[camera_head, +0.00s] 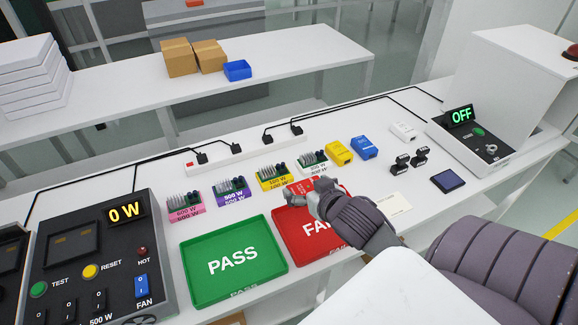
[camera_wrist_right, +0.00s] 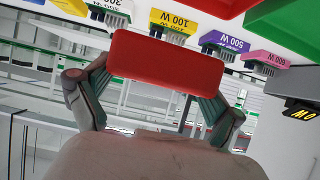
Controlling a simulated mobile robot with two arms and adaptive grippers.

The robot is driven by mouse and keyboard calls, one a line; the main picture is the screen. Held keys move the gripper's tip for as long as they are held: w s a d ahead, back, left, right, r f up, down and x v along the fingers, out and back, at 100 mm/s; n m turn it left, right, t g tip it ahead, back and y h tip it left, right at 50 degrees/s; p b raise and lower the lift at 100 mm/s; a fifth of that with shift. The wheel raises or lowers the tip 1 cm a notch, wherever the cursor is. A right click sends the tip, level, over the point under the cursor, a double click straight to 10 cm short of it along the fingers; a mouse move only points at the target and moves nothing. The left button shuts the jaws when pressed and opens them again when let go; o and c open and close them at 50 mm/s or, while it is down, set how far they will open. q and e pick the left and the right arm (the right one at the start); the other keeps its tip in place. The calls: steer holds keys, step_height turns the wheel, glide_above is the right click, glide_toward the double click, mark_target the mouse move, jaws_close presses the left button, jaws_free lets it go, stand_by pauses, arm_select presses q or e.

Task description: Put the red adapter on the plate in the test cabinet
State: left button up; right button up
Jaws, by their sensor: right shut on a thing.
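My right gripper (camera_head: 314,192) is shut on the red adapter (camera_wrist_right: 168,62), a red box seen broadside between both fingers in the right wrist view. In the head view only a bit of the adapter (camera_head: 325,184) shows past the gripper, above the far edge of the red FAIL tray. My left gripper is not in view.
The green PASS tray (camera_head: 262,225) and red FAIL tray (camera_head: 284,245) lie empty in front. Behind them stand several load blocks with wattage labels, and yellow (camera_head: 339,152) and blue (camera_head: 363,147) boxes. A white machine reading OFF (camera_head: 500,85) stands at right.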

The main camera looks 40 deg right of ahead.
steer(key=shift+s+d+r, duration=0.2)
steer(key=shift+s+r, duration=0.25)
steer(key=shift+s, duration=0.15)
steer(key=w+a+r+n+y, duration=0.1)
steer(key=w+a+r, duration=0.1)
steer(key=a, duration=0.6)
steer(key=w+a+r+n+y, duration=0.1)
steer(key=w+a+r+y, duration=0.1)
steer(key=a+r, duration=0.3)
steer(key=a, duration=0.3)
steer(key=shift+a+r+n, duration=0.15)
steer(key=shift+a+n, duration=0.25)
steer(key=shift+w+t, duration=0.1)
steer(key=shift+t, duration=0.2)
